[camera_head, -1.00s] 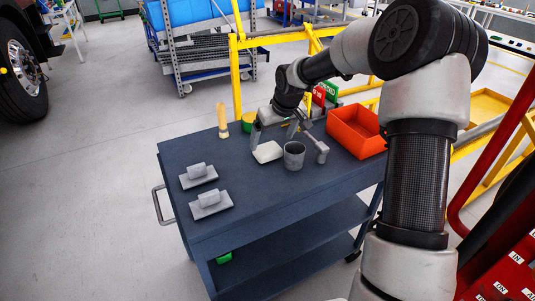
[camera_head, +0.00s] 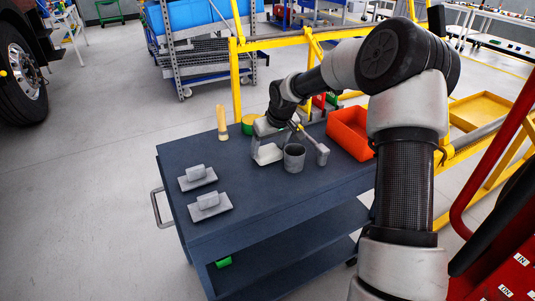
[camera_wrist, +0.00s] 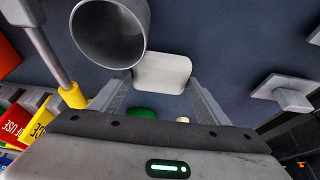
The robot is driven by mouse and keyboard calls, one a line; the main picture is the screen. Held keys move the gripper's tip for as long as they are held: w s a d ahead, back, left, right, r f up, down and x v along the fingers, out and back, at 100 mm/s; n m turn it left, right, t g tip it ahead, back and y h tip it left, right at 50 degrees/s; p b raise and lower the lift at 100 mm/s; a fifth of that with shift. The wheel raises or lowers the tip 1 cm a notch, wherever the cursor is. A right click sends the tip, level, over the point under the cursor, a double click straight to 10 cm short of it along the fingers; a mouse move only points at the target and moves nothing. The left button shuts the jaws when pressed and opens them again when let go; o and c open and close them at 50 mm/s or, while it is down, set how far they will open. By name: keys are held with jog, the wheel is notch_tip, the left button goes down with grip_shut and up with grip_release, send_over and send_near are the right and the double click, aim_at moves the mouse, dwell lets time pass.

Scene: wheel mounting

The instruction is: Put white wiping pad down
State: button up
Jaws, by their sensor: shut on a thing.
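The white wiping pad (camera_head: 267,154) is at the far middle of the dark blue cart top (camera_head: 255,205), left of a grey cup (camera_head: 293,158). My gripper (camera_head: 268,146) comes down over it from behind. In the wrist view the pad (camera_wrist: 162,73) sits between the two fingertips of my gripper (camera_wrist: 155,84), which is shut on it. The pad is at or just above the cart top; I cannot tell whether it touches. The cup (camera_wrist: 108,30) is close beside the pad.
Two grey floats (camera_head: 197,178) (camera_head: 210,207) lie at the cart's left. A brush (camera_head: 222,122) and a green round item (camera_head: 249,124) stand at the back. A grey-headed tool (camera_head: 322,153) and an orange bin (camera_head: 349,132) are right. The front middle is clear.

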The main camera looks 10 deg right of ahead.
notch_tip(320, 180, up, 9)
jog(key=shift+r+p, duration=0.15)
jog(key=shift+p, duration=1.1)
jog(key=shift+c, duration=0.2)
jog(key=p, duration=0.7)
send_over(279, 147)
jog(key=f, duration=0.5)
jog(key=shift+s+d, duration=0.1)
jog(key=shift+s, duration=0.3)
jog(key=shift+f, duration=2)
jog(key=shift+f, duration=0.25)
jog(key=o, duration=1.1)
jog(key=shift+r, duration=0.1)
jog(key=shift+o, duration=0.2)
